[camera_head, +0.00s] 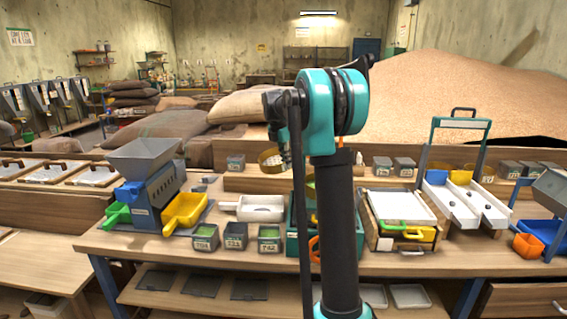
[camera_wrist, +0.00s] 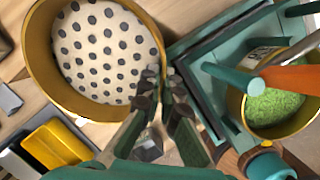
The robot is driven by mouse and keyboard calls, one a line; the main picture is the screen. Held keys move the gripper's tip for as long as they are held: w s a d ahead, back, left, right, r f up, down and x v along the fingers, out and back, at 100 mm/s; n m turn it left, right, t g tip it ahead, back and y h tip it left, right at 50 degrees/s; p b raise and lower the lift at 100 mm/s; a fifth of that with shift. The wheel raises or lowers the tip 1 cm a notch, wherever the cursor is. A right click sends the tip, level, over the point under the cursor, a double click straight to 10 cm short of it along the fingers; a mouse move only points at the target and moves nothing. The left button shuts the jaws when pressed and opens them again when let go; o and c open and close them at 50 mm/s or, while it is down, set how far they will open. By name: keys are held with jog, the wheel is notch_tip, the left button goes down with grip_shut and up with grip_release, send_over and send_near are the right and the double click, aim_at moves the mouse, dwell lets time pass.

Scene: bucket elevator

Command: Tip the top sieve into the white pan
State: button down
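A round brass-rimmed sieve (camera_wrist: 40,45) with a pale floor covered in dark round spots fills the upper left of the wrist view. I cannot tell whether the spots are holes or material. My gripper (camera_wrist: 162,78) has its fingers close together at the sieve's right rim, seemingly pinching it. In the head view the sieve (camera_head: 268,165) hangs tilted just left of my arm, above the bench. The white pan (camera_head: 261,208) lies on the bench below it, handle to the left. Another brass sieve (camera_wrist: 238,112) with green material sits in the teal frame (camera_wrist: 205,85).
A grey hopper mill (camera_head: 146,170) and a yellow scoop (camera_head: 185,212) stand left of the pan. Several small grey bins (camera_head: 236,237) line the bench front. White trays (camera_head: 402,205) stand right of my arm. An orange handle (camera_wrist: 290,80) crosses the lower sieve.

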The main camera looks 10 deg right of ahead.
jog(key=d+r, duration=0.1)
jog(key=w+d+r+y, duration=0.1)
jog(key=r, duration=0.1)
jog(key=shift+d, duration=0.15)
jog(key=shift+f+g+y, duration=0.4)
jog(key=shift+f+g, duration=0.05)
jog(key=shift+g, duration=0.05)
jog(key=shift+w+f+y, duration=0.1)
jog(key=shift+f+y, duration=0.15)
jog(key=shift+y, duration=0.05)
jog(key=shift+r, duration=1.5)
